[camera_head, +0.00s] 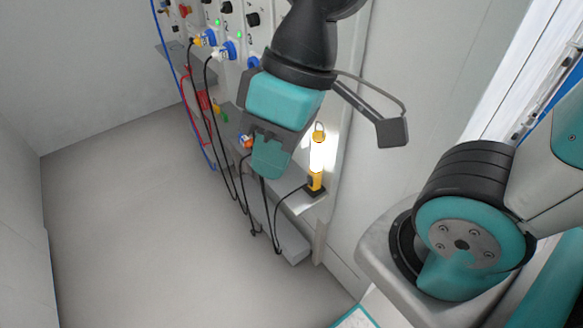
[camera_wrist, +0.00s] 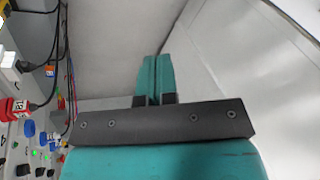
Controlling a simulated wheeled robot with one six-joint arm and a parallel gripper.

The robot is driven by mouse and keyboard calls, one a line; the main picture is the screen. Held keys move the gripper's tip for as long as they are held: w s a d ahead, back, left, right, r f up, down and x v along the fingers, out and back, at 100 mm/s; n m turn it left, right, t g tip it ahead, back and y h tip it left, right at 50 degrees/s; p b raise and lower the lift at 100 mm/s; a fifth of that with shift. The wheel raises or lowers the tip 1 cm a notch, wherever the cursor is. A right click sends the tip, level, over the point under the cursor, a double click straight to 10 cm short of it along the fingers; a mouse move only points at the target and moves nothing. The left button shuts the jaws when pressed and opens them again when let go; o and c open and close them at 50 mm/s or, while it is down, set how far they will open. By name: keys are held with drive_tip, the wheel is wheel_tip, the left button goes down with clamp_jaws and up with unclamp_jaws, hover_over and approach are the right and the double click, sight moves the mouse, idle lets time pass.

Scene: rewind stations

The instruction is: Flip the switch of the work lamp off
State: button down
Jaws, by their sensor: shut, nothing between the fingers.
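The work lamp (camera_head: 317,160) stands upright on a grey shelf at the right end of the panel in the head view. It has a yellow base and a yellow hook on top, and its tube glows white. A black cable runs from its base. Its switch is too small to make out. My gripper (camera_head: 268,165) is shut and empty, left of the lamp in the picture and apart from it. In the wrist view my gripper (camera_wrist: 154,75) shows its two teal fingers together, and the lamp is not in view.
A wall panel with blue plugs (camera_head: 223,50), black knobs and green lights stands behind my gripper. The wrist view shows a red plug (camera_wrist: 14,108) at the left. Black, red and blue cables hang below the panel. The grey floor (camera_head: 140,200) at left is clear.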

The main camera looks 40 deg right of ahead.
drive_tip(key=shift+w, duration=0.25)
drive_tip(key=w+d+f+m+h+b, duration=0.2)
drive_tip(key=w+d+f+b, duration=0.3)
drive_tip(key=f, duration=0.5)
drive_tip(key=w+d+f+m+h+b, duration=0.2)
drive_tip(key=w+d+f+h+b, duration=0.2)
drive_tip(key=w+f, duration=0.5)
drive_tip(key=w+d+f+m+h+b, duration=0.2)
drive_tip(key=w+d+f+b, duration=0.3)
drive_tip(key=f, duration=0.8)
drive_tip(key=w+h+b, duration=0.1)
drive_tip(key=w, duration=0.1)
drive_tip(key=shift+w+d+f+m, duration=0.25)
drive_tip(key=shift+w+d+m, duration=0.05)
drive_tip(key=shift+w+d, duration=0.05)
